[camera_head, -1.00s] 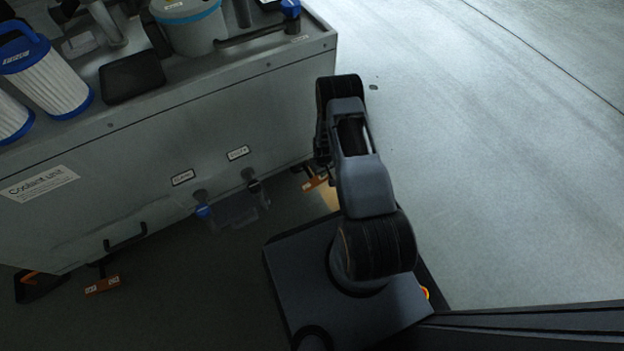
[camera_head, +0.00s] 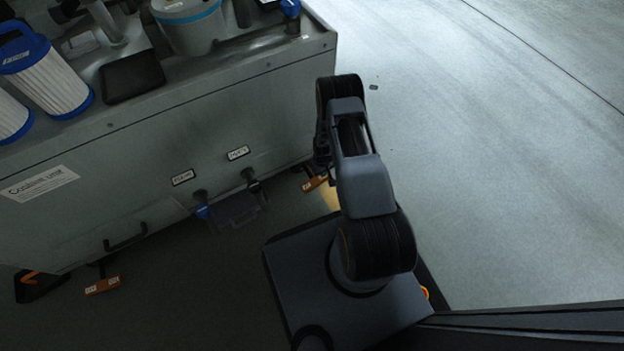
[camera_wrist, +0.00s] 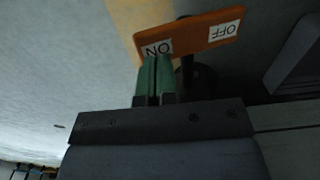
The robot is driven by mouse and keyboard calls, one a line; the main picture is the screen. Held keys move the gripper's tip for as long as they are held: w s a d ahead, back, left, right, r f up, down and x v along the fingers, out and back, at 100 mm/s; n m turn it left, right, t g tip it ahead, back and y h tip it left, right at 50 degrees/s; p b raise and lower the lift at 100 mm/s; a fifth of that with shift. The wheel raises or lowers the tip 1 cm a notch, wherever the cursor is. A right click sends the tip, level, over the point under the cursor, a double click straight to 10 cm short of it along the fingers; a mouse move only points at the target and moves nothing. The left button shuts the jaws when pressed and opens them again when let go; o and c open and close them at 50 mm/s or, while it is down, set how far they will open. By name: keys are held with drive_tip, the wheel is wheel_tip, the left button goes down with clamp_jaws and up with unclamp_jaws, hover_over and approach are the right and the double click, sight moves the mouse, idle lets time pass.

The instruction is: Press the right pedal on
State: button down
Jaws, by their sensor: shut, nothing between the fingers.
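The right pedal (camera_head: 315,183) is an orange rocker at the foot of the cabinet's right end, partly hidden behind my arm in the head view. In the wrist view the orange pedal (camera_wrist: 205,36) carries a white ON label on its left end and an OFF label on its right end, on a dark post. My gripper (camera_wrist: 154,62) is shut and empty, its green fingertips right at the lower edge of the ON end; I cannot tell whether they touch it. The fingers are hidden in the head view.
The grey coolant unit cabinet (camera_head: 90,160) fills the left, with two labelled valves and a clear tray (camera_head: 238,210) at its front. A second orange pedal (camera_head: 102,285) and a drawer handle (camera_head: 125,238) are at lower left. Open floor (camera_head: 500,170) lies to the right.

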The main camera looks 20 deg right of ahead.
drive_tip(key=shift+f+b, duration=1.25)
drive_tip(key=shift+f, duration=0.4)
idle(0.7)
drive_tip(key=shift+r, duration=0.2)
drive_tip(key=shift+r+p, duration=2.55)
drive_tip(key=shift+r, duration=0.85)
drive_tip(key=shift+s+a, duration=0.1)
